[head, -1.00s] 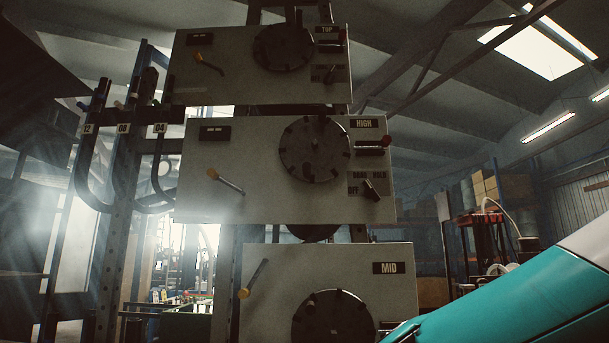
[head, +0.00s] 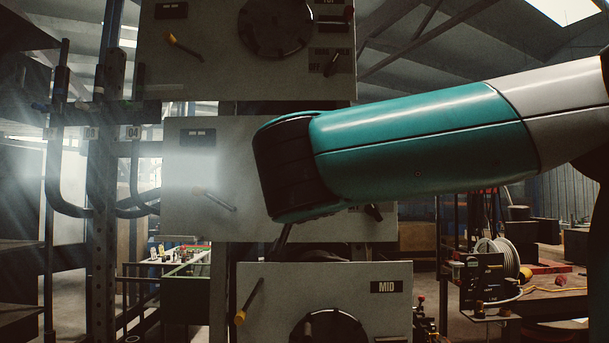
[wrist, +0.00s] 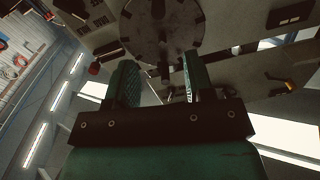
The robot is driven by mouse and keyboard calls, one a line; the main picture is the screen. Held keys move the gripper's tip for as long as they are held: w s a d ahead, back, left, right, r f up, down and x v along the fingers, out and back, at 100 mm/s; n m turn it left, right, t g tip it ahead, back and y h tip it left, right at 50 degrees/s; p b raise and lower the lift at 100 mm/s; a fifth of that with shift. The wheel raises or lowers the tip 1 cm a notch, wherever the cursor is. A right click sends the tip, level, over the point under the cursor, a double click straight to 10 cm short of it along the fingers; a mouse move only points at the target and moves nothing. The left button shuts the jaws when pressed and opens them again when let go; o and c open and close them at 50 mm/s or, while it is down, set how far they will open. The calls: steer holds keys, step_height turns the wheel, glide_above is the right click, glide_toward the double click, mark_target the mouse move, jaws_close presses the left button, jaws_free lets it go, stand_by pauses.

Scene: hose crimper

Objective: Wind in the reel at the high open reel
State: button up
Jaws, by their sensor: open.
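The high panel (head: 185,222) is a pale plate in the middle of the rack in the head view. My raised arm crosses in front of it and hides its disc and name label. In the wrist view, which looks upside down, the dark notched reel disc (wrist: 160,22) shows at the top, with a small crank knob (wrist: 165,72) standing out near its rim. My gripper (wrist: 160,60) is open, its two green fingers on either side of the knob. I cannot tell whether they touch it. The head view hides the gripper behind the arm.
The top panel (head: 200,75) is above and the mid panel (head: 265,320) below, each with a disc and lever. The high panel's lever (head: 214,198) is left of my arm; its selector switch (head: 373,212) shows just below. Bent hoses (head: 68,205) hang at the left.

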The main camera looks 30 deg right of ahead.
steer(key=p+x, duration=0.8)
steer(key=x, duration=0.8)
steer(key=shift+s+d+r, duration=0.1)
steer(key=shift+w+d, duration=0.35)
steer(key=shift+w, duration=0.2)
jaws_close()
